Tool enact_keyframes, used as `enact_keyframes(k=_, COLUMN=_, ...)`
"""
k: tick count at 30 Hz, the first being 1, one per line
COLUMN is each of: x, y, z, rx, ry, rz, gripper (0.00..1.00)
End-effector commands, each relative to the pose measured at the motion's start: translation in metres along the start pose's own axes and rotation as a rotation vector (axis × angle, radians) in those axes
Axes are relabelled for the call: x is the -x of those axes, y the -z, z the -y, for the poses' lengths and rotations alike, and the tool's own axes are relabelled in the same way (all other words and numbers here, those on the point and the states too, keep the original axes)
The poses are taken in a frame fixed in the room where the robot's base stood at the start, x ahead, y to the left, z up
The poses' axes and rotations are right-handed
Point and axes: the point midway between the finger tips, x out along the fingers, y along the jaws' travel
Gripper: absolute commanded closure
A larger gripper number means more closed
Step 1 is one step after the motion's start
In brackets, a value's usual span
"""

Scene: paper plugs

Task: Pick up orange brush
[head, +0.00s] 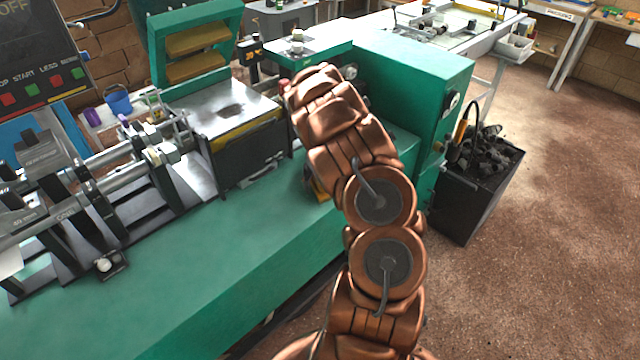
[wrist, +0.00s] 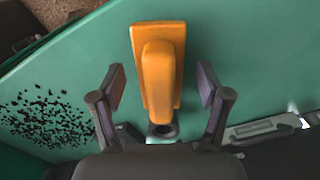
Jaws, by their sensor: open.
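The orange brush (wrist: 160,75) lies on the green machine surface in the middle of the wrist view. It has a wide block at the far end and a narrower raised handle pointing toward me. My gripper (wrist: 161,88) is open, with one finger on each side of the brush and a visible gap on both sides. I cannot tell the height between the fingertips and the brush. In the head view, my copper-coloured arm hides most of the spot, and only a small yellowish bit shows beside it.
The green machine bed (head: 215,270) carries a metal block (head: 235,105) and rods at left. A green housing (head: 415,75) stands right of my arm. A black bin of dark scraps (head: 475,190) stands on the floor at right. Black crumbs (wrist: 45,118) lie left of the brush.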

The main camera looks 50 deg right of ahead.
Motion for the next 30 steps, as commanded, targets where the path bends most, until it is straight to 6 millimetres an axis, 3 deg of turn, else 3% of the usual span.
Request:
enact_keyframes(k=10, x=-0.0079, y=0.0005, z=0.0001, rx=-0.001, ry=0.0, rz=-0.003, gripper=0.25)
enact_keyframes(k=30, x=-0.0076, y=0.0004, z=0.0001, rx=0.0, ry=0.0, rz=-0.002, gripper=0.95)
